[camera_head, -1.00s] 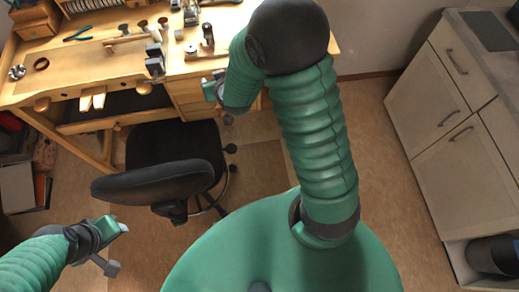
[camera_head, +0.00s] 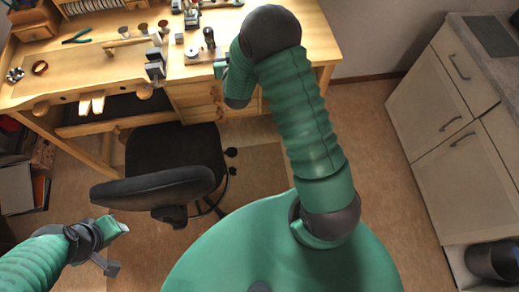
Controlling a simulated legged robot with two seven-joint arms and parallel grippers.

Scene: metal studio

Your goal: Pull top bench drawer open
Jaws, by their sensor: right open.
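The wooden workbench (camera_head: 110,60) stands at the upper left. Its drawer stack is below the right part of the top, with the top drawer (camera_head: 188,90) above a lower drawer (camera_head: 196,115). The drawers look closed, and their right ends are partly covered by my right arm. My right gripper (camera_head: 220,88) is at the right side of the drawer fronts, open, largely hidden by its own wrist. I cannot tell whether it touches a handle. My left gripper (camera_head: 115,248) is open and empty at the lower left, far from the bench.
A black chair (camera_head: 165,185) stands before the bench, left of the drawers. Tools, including pliers (camera_head: 76,36) and a small vise (camera_head: 155,65), lie on the bench top. A pale cabinet (camera_head: 450,120) stands at the right.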

